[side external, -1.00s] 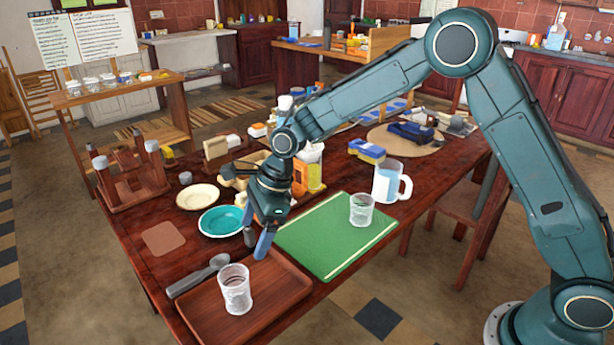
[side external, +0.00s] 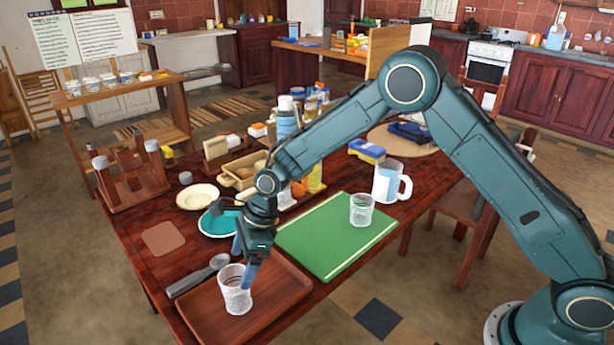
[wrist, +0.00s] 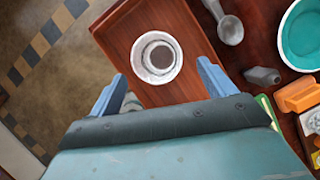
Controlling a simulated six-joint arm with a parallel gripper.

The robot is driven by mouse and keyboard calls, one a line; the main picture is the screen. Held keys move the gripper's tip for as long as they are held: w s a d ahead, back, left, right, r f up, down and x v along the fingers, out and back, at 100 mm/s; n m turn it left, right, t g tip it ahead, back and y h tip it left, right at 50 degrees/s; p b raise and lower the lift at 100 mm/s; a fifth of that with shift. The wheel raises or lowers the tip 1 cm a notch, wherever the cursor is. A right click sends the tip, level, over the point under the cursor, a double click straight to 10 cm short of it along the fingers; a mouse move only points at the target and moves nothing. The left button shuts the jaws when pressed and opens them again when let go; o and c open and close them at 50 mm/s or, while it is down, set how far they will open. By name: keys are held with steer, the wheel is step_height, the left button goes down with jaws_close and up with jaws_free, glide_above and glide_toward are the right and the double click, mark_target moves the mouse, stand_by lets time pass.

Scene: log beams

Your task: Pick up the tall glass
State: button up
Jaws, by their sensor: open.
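A tall clear glass (side external: 235,292) stands upright on a brown wooden tray (side external: 277,297) at the table's near end. In the wrist view the glass (wrist: 157,57) shows from above, ahead of and between my two blue fingertips. My gripper (side external: 245,266) is open, pointing down beside the glass's upper right side in the side view. One finger overlaps the glass rim there; I cannot tell whether it touches. A shorter clear glass (side external: 361,209) stands on the green mat (side external: 318,246).
A grey scoop (side external: 198,277) lies along the tray's left edge. A teal bowl (side external: 212,224) and a cream plate (side external: 197,196) sit behind. A handled pitcher (side external: 389,182) stands beyond the green mat. Bottles and boxes crowd the table's middle.

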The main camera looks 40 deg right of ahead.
mark_target(235, 283)
steer(key=shift+x, duration=0.8)
steer(key=shift+x, duration=2.6)
steer(key=shift+s, duration=0.15)
steer(key=c, duration=1.1)
